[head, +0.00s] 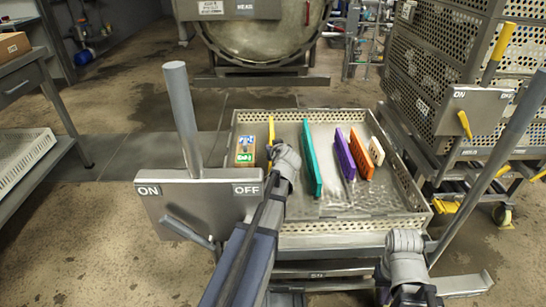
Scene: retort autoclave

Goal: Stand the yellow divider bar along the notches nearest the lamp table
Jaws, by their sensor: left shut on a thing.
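The yellow divider bar (271,130) stands near the left side of the perforated metal tray (410,213), seen nearly end-on with its far end showing. My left gripper (279,153) is shut on it and hides its near part. I cannot tell whether the bar sits in the notches or is held just above the tray floor. My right gripper (404,242) is low at the right, in front of the tray's near right corner, with no bar visible in it; its fingers are not clear. No lamp table can be made out for certain.
In the tray, a labelled box (245,151) is left of the yellow bar; teal (312,160), purple (345,155), orange (361,154) and cream (377,151) bars stand to the right. An ON/OFF panel (200,205) with a post is at the front left. Stacked perforated crates (428,75) stand right.

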